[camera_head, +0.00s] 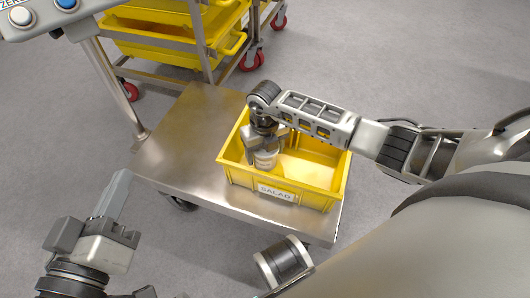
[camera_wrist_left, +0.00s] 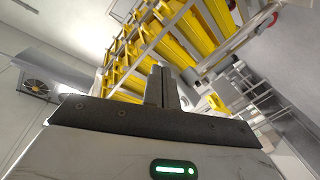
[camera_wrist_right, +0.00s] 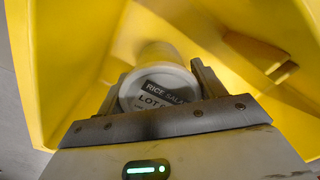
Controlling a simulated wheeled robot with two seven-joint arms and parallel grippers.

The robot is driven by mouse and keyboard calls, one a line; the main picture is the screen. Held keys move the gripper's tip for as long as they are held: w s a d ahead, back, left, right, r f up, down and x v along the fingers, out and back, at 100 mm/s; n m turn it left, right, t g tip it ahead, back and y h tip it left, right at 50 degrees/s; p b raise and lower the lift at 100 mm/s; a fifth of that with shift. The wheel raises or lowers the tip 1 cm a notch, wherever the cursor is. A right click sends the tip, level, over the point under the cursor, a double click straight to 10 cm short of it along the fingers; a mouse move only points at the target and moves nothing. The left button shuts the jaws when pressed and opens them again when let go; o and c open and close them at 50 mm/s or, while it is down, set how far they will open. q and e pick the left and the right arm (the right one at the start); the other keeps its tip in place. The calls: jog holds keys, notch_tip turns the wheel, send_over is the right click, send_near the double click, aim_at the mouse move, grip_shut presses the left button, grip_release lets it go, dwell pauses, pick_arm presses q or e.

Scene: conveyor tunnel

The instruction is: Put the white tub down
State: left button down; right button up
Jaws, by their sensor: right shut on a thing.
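The white tub (camera_head: 266,160) is inside the yellow crate (camera_head: 240,178), near its left side. In the right wrist view the tub (camera_wrist_right: 158,78) shows a lid label reading "RICE SALA..." and "LOT". My right gripper (camera_head: 264,147) reaches down into the crate and is shut on the tub, one finger on each side. I cannot tell whether the tub touches the crate floor. My left gripper (camera_head: 72,236) is away from the crate at the lower left. Its fingers (camera_wrist_left: 168,88) are together and empty in the left wrist view.
The crate, labelled "SALAD" (camera_head: 276,192), stands on a steel cart deck (camera_head: 180,150). The deck's left part is bare. A rack with yellow trays (camera_head: 165,45) stands behind. A panel with buttons (camera_head: 45,12) on a post is at the upper left.

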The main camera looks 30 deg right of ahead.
jog(key=shift+f, duration=0.1)
pick_arm(q)
jog(key=shift+w+r, duration=0.15)
jog(key=shift+r, duration=0.05)
pick_arm(e)
jog(key=o, duration=1.4)
pick_arm(q)
jog(key=f+m+y+p, duration=0.1)
jog(key=p, duration=0.1)
jog(key=a+f+g+y+p, duration=0.1)
jog(key=p, duration=0.2)
jog(key=shift+s+a+m, duration=0.15)
jog(key=shift+s+m, duration=0.1)
jog(key=shift+m, duration=0.15)
pick_arm(e)
notch_tip(320, 180, up, 12)
jog(key=shift+r, duration=0.2)
